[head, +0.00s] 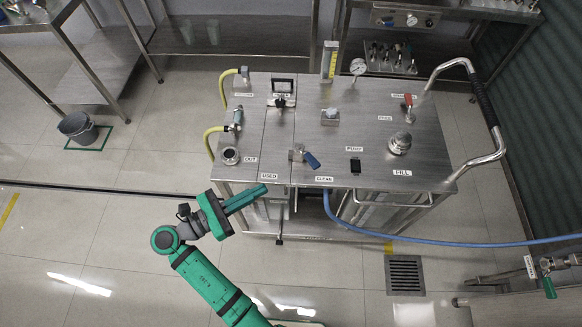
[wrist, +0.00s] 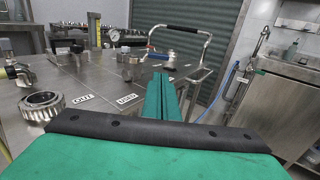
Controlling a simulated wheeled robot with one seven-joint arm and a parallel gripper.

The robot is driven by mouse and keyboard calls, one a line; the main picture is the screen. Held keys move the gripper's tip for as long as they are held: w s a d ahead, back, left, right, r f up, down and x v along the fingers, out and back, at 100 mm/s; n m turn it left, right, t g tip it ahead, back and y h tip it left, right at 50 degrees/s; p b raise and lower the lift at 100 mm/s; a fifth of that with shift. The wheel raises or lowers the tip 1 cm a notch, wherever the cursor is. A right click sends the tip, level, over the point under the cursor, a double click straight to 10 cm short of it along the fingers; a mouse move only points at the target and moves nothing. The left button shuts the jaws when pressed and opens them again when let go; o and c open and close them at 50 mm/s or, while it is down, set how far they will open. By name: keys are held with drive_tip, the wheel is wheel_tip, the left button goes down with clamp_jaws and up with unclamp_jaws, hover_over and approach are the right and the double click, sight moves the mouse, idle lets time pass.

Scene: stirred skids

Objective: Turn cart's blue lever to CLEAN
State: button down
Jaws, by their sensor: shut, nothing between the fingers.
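The steel cart (head: 340,120) stands in the middle of the head view. Its blue lever (head: 312,160) sits near the front edge of the top, on a metal valve body. The blue handle points to the lower right, toward the CLEAN label (head: 323,179). The USED label (head: 269,176) is to the left of it and also shows in the wrist view (wrist: 127,99). My gripper (head: 262,189) is shut and empty, at the cart's front edge just below USED, left of the lever and apart from it.
The OUT port (head: 230,156) and yellow hoses are on the cart's left. A red lever (head: 407,100), a gauge (head: 358,66) and the FILL cap (head: 400,142) are farther right. A blue hose (head: 440,242) runs off right. The floor in front is mostly clear.

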drive_tip(key=x, duration=1.2)
drive_tip(key=shift+w+d, duration=0.15)
drive_tip(key=shift+d, duration=0.15)
drive_tip(key=shift+w+d, duration=0.45)
drive_tip(key=shift+d, duration=0.05)
drive_tip(key=shift+s, duration=0.1)
